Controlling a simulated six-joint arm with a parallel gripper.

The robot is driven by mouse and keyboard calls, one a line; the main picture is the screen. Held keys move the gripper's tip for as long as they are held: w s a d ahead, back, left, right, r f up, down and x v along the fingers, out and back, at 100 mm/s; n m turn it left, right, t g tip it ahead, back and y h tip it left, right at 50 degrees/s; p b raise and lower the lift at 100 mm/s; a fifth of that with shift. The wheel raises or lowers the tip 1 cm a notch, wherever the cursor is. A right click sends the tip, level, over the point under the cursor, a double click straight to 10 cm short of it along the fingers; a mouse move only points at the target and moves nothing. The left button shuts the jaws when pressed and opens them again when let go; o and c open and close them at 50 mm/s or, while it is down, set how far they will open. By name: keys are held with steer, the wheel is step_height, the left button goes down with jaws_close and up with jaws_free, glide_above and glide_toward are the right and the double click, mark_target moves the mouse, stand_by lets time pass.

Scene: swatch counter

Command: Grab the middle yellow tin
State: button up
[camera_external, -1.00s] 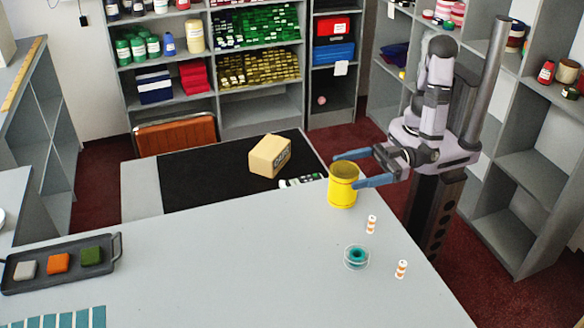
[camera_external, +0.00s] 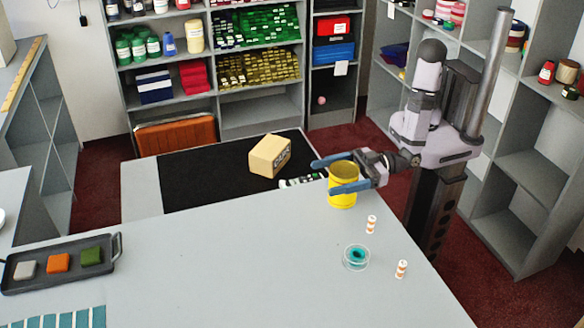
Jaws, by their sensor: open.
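One yellow tin (camera_external: 342,200) shows, standing upright near the back right edge of the light grey counter. It looks like an open-topped cylinder. My gripper (camera_external: 328,176) is open, with its two blue fingers reaching left at the height of the tin's upper part. One finger passes across the front of the tin and the other lies behind its rim. The tin is between the fingers in this view; whether either finger touches it, I cannot tell. Part of the tin's upper front is hidden by the near finger.
Two small orange-and-white striped spools (camera_external: 371,225) and a clear dish with teal contents (camera_external: 356,257) stand in front of the tin. A beige box (camera_external: 269,156) sits on a black mat (camera_external: 205,178) behind. A dark tray (camera_external: 30,283) lies left. The counter's middle is clear.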

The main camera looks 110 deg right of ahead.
steer(key=shift+r, duration=0.1)
steer(key=c, duration=1.6)
steer(key=shift+r+b, duration=0.4)
steer(key=shift+r, duration=4.65)
